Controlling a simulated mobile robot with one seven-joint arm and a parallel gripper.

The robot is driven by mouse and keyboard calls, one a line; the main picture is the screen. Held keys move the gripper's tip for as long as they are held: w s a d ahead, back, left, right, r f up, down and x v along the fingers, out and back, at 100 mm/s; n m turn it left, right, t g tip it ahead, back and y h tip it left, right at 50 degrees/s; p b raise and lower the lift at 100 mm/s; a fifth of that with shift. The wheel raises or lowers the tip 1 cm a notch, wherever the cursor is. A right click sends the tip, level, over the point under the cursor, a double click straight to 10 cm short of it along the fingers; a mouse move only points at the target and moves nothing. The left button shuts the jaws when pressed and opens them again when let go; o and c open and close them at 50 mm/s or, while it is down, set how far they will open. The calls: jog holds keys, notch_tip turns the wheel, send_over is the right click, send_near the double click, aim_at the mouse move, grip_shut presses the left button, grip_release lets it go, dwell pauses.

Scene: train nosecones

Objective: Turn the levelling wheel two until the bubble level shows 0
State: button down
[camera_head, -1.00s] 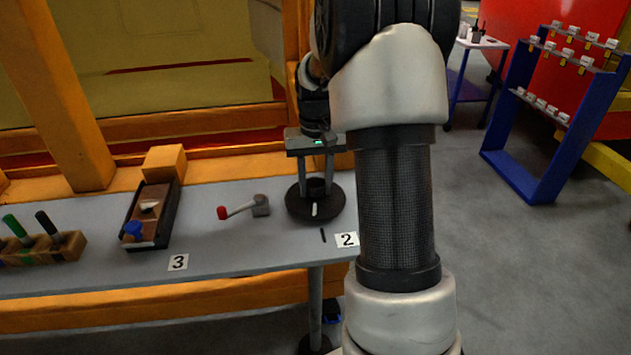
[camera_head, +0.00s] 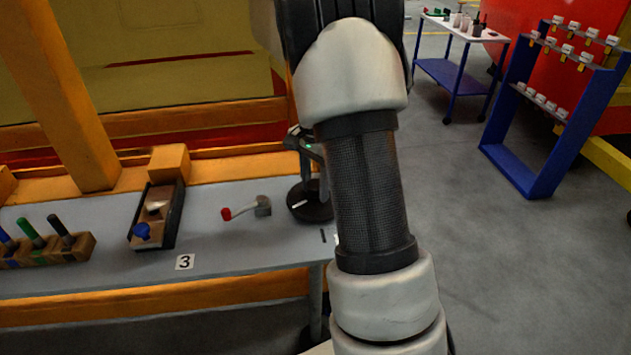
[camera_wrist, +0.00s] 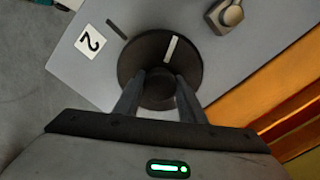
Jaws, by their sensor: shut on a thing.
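The levelling wheel two is a dark round disc (camera_head: 306,203) on the grey table, with a white mark on its face. In the wrist view the wheel (camera_wrist: 135,62) lies under my gripper (camera_wrist: 160,84), which is shut on the wheel's round centre hub (camera_wrist: 159,95). The white mark (camera_wrist: 171,48) points up and slightly right there, away from the dark line (camera_wrist: 116,29) on the table. The label 2 (camera_wrist: 90,42) lies beside that line. In the head view my arm covers part of the wheel and nearly all of the label. I cannot make out a bubble level.
A red-knobbed lever (camera_head: 245,208) stands left of the wheel. Further left are a block with a blue knob (camera_head: 156,215) and a wooden block with several coloured handles (camera_head: 48,246). A blue rack (camera_head: 530,120) and a cart (camera_head: 460,75) stand beyond clear floor at right.

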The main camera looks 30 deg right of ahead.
jog(key=shift+m+p, duration=0.4)
jog(key=shift+m, duration=0.6)
jog(key=c, duration=1.2)
grip_release()
jog(key=shift+o, duration=0.2)
jog(key=shift+r, duration=0.1)
notch_tip(320, 180, up, 17)
jog(key=p, duration=0.1)
jog(key=shift+r+p, duration=0.15)
jog(key=shift+p, duration=0.2)
